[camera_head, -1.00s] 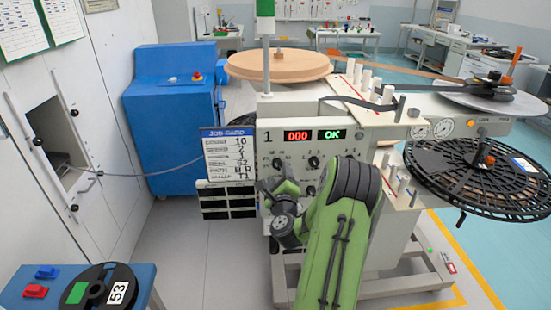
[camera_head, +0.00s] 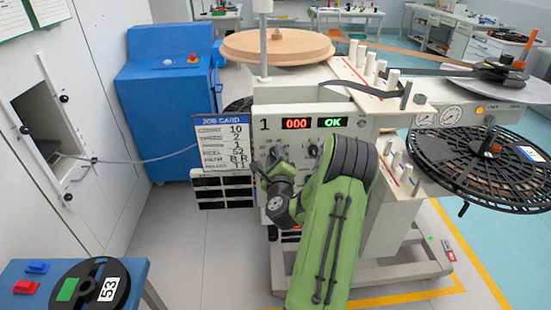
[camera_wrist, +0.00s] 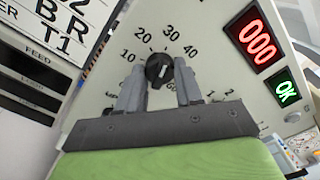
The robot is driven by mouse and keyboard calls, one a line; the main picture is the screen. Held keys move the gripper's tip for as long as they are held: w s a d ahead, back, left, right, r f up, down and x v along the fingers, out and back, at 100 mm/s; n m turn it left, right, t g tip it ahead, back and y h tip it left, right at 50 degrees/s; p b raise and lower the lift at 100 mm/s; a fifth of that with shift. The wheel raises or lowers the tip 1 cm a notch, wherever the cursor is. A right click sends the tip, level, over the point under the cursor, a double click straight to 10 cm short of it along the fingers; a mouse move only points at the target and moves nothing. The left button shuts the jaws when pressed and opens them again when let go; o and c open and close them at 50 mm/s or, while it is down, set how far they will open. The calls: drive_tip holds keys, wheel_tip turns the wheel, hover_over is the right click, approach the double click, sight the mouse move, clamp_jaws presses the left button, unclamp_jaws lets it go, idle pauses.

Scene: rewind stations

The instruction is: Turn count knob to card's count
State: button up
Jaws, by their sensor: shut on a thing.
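The count knob (camera_wrist: 158,71) is a round black knob with a pale pointer mark, on a dial marked 10, 20, 30, 40 and more. My gripper (camera_wrist: 161,77) is shut on it, one grey finger on each side. The mark seems to slant up and right; its exact reading is unclear. In the head view the arm partly hides the panel. The job card (camera_head: 223,143), left of the panel, shows 10 on its count line. The red display (camera_head: 297,124) reads 000; the green one (camera_head: 333,122) reads OK.
A second knob (camera_head: 313,150) sits right of the count knob. Dark slots (camera_head: 222,190) lie below the card. A blue cabinet (camera_head: 165,110) stands at left. A black reel (camera_head: 480,165) juts out at right. A blue table (camera_head: 135,275) with a reel stands front left.

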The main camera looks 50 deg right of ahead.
drive_tip(key=shift+n, duration=0.3)
drive_tip(key=n, duration=0.4)
drive_tip(key=shift+n+b, duration=0.3)
drive_tip(key=shift+b, duration=0.05)
drive_tip(key=n, duration=0.4)
drive_tip(key=shift+b, duration=0.4)
drive_tip(key=n+b, duration=0.2)
drive_tip(key=n, duration=0.3)
drive_tip(key=shift+f, duration=0.1)
drive_tip(key=shift+n+b, duration=1.6)
drive_tip(key=shift+n, duration=0.2)
drive_tip(key=o, duration=1)
drive_tip(key=shift+o, duration=0.2)
